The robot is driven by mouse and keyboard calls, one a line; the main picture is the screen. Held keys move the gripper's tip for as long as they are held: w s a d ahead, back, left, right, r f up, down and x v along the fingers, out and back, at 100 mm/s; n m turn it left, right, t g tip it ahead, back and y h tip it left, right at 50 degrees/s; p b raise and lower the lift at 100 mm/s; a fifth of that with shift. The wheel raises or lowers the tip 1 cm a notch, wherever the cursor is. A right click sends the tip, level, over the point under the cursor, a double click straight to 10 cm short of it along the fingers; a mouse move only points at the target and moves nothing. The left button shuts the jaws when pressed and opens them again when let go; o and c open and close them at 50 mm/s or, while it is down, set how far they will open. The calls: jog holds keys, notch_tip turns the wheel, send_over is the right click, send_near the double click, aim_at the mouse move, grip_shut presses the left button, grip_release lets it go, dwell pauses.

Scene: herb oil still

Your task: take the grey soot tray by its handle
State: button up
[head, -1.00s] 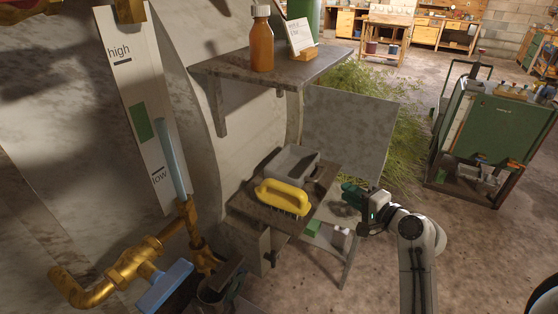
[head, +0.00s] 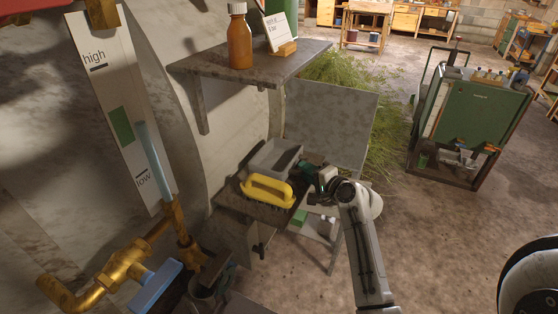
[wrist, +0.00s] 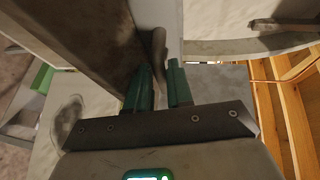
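The grey soot tray (head: 262,160) sits on the small low shelf (head: 228,197) against the pale curved wall, behind a yellow-handled brush (head: 267,189). My gripper (head: 304,170) is at the tray's right end in the head view, close to it; I cannot tell there whether it touches. In the wrist view the two green fingers of my gripper (wrist: 160,92) stand apart, open. A narrow grey-brown piece (wrist: 159,48), possibly the tray's handle, shows just beyond and between the fingertips. I see no grip on it. The handle is not clear in the head view.
An upper shelf (head: 210,70) above holds an amber bottle (head: 239,42) and a sign card. A grey panel (head: 330,125) stands behind my gripper. Brass pipes (head: 120,275) are at the lower left. A green cart (head: 475,125) stands right; floor before it is clear.

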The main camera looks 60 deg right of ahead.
grip_shut()
dwell(0.3)
dwell(0.4)
